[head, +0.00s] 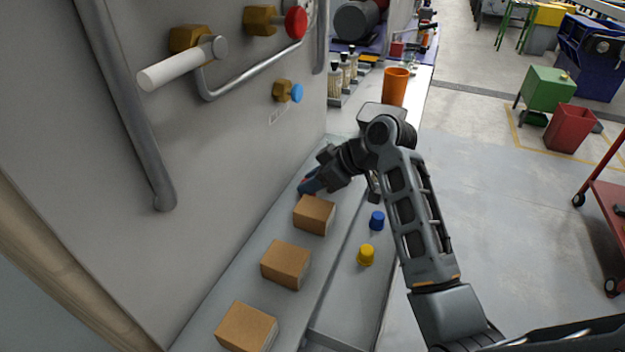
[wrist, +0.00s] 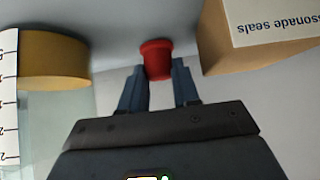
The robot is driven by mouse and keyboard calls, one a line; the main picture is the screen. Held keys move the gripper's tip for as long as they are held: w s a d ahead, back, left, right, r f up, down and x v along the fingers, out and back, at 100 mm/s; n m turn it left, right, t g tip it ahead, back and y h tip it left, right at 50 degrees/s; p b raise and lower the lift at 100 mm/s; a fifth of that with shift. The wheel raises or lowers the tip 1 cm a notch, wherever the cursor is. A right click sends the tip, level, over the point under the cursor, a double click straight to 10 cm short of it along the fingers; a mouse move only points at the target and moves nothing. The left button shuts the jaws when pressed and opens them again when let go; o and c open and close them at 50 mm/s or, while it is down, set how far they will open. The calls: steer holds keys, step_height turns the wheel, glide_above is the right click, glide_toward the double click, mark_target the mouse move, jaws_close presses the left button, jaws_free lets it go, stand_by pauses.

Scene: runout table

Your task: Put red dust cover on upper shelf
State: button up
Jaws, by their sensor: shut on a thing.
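My gripper (head: 310,184) is shut on the red dust cover (wrist: 156,60), a small red cup shape held between the two fingertips (wrist: 160,88) in the wrist view. In the head view the gripper is low over the far part of the upper shelf (head: 243,277), beside the farthest cardboard box; only a sliver of red shows there. I cannot tell whether the cover touches the shelf. A yellow cover (head: 366,255) and a blue cover (head: 377,220) stand on the lower surface to the right.
Several cardboard boxes (head: 286,264) stand along the upper shelf; a labelled box (wrist: 260,45) is close right of the cover in the wrist view. A tan round object (wrist: 52,62) is at left. The wall panel has valves and pipes (head: 150,130). An orange cup (head: 396,86) stands beyond.

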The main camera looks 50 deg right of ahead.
steer(key=shift+f, duration=0.2)
steer(key=o, duration=0.7)
steer(key=shift+r, duration=0.1)
steer(key=shift+r, duration=0.2)
steer(key=v, duration=1.2)
steer(key=shift+b, duration=0.3)
steer(key=shift+f, duration=0.1)
